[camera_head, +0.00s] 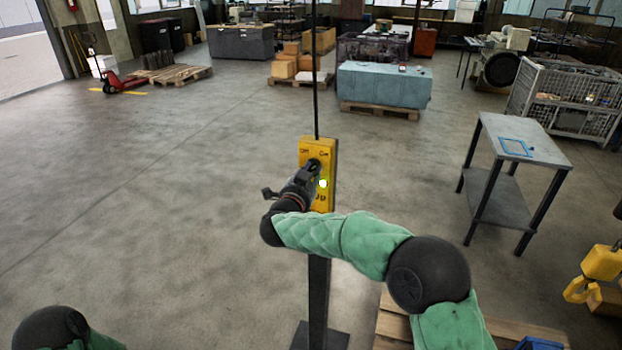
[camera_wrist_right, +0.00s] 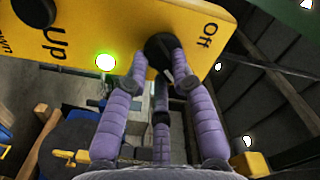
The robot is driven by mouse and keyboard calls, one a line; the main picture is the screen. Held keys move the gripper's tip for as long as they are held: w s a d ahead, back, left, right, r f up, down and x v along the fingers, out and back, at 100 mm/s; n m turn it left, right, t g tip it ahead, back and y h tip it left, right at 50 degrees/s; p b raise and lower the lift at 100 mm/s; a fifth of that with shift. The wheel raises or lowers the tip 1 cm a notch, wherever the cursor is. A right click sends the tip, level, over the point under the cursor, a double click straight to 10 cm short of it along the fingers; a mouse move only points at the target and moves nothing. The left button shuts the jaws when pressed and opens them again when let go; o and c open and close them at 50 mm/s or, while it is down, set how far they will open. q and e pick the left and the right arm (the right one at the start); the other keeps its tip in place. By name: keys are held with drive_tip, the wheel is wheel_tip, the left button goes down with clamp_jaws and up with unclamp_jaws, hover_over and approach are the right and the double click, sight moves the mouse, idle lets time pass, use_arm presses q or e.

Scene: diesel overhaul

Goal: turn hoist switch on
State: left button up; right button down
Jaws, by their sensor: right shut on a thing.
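The yellow hoist control box (camera_head: 331,150) stands on a dark post in the middle of the head view, with a cable running up from it. In the right wrist view, the hoist switch (camera_wrist_right: 157,46) is a round black knob beside the word "Off" on the yellow box. My right gripper (camera_head: 312,172) is at the front of the box. In the wrist view its purple fingers (camera_wrist_right: 160,58) are shut on the knob and partly hide it. A green lamp (camera_head: 323,183) glows on the box; it also shows in the wrist view (camera_wrist_right: 106,62). My left gripper is out of view.
A grey metal table (camera_head: 512,146) with a blue frame on it stands to the right. A yellow hook block (camera_head: 600,263) is at the far right. A wooden pallet (camera_head: 497,331) lies at the lower right. The floor to the left is clear.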

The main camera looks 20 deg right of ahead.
idle(0.3)
drive_tip(key=c, duration=1)
unclamp_jaws()
drive_tip(key=shift+c, duration=0.2)
drive_tip(key=v, duration=1.2)
